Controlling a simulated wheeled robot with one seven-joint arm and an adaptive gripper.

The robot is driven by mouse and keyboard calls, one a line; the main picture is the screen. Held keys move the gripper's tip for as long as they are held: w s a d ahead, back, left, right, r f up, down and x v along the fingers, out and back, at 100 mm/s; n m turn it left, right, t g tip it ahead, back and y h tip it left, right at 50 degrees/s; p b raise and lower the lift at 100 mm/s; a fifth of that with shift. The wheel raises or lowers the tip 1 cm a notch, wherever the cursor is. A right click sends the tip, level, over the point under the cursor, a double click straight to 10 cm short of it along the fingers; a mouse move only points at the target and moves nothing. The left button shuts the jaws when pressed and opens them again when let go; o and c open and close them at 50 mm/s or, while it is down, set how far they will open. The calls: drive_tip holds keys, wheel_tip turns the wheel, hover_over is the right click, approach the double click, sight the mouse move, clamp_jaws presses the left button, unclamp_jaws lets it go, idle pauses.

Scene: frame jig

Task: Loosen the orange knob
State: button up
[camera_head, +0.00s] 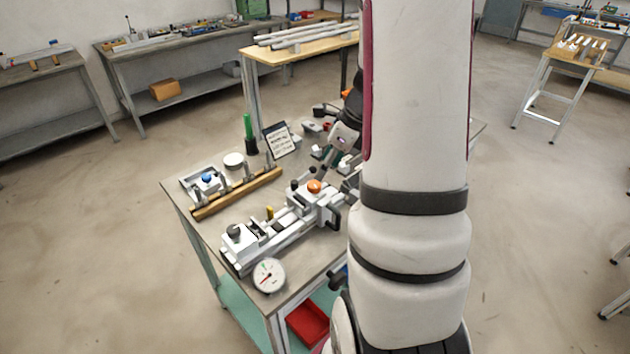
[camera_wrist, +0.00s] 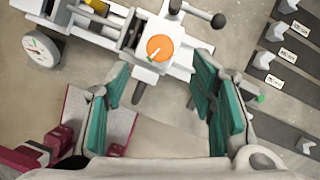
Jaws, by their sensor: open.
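The orange knob (camera_head: 314,186) sits on top of a white block at the right end of the frame jig (camera_head: 262,240) on the workbench. In the wrist view the orange knob (camera_wrist: 160,48) is a round cap with a pale pointer mark, on the jig's white body. My gripper (camera_wrist: 165,85) is open and empty, its two teal-padded fingers spread wide. The knob lies beyond the fingertips, roughly between them in the picture, and nothing is seen touching it. In the head view my arm covers the right part of the bench; my gripper (camera_head: 325,170) shows only partly, behind the knob.
A round dial gauge (camera_head: 268,275) stands at the bench's front. A wooden rail (camera_head: 238,194) and a tray with a blue knob (camera_head: 208,179) lie at the left. A small sign (camera_head: 280,139) and green-handled tool (camera_head: 248,130) stand behind. Black-handled levers (camera_wrist: 218,20) stick out near the knob.

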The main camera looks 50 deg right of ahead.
sight(315, 184)
drive_tip(key=x, duration=0.7)
drive_tip(key=shift+d, duration=0.1)
drive_tip(key=shift+c, duration=0.6)
drive_tip(key=c, duration=1)
